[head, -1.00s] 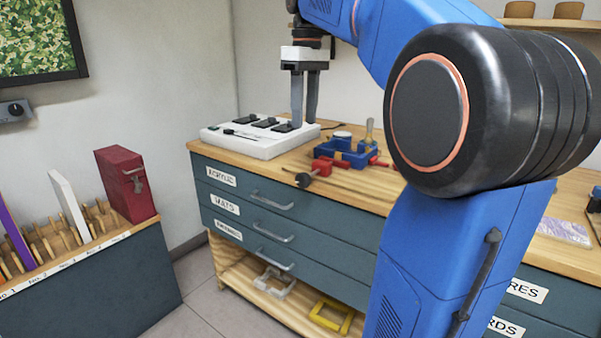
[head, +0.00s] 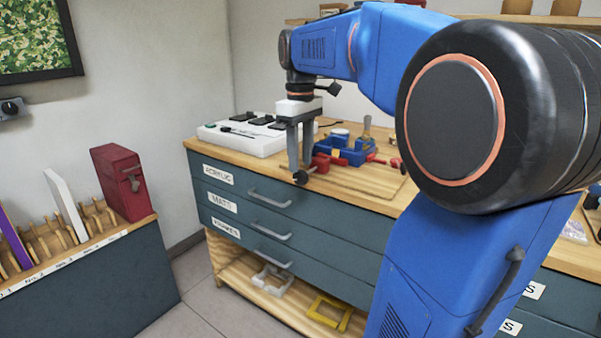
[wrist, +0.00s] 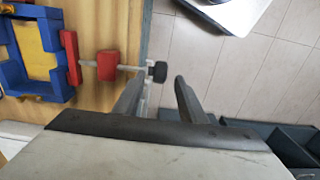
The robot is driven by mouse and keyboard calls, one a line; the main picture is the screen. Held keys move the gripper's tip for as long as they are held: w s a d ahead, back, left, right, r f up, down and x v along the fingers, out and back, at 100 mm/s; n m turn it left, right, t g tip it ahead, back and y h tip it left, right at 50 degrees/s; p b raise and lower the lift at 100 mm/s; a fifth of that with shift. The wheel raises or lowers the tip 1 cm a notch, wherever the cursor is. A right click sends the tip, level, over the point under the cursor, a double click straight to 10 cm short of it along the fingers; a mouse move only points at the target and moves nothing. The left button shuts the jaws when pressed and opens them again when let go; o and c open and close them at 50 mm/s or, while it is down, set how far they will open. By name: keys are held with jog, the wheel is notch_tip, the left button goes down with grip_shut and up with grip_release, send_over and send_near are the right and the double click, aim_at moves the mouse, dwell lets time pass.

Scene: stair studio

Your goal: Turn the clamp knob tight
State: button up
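The clamp has a red block (wrist: 107,65), a grey screw and a black knob (wrist: 158,72) that sticks out past the bench edge. The knob also shows in the head view (head: 301,177), at the front of the bench. A red pad (wrist: 71,57) on the screw's inner end sits by a blue frame (wrist: 14,72) around a yellow piece (wrist: 36,48). My gripper (head: 301,166) points down at the knob. In the wrist view its fingers (wrist: 158,80) are apart, with the knob between or just past the tips. I see no clear contact.
A white box (head: 240,143) with black paddles stands left of the clamp on the wooden bench top (head: 372,187). Teal drawers with handles (head: 270,198) are below. A red box (head: 120,183) stands on a low rack at the left. Tiled floor lies between.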

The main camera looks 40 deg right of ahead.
aim_at(301, 172)
jog(key=shift+f, duration=2.25)
jog(key=c, duration=0.9)
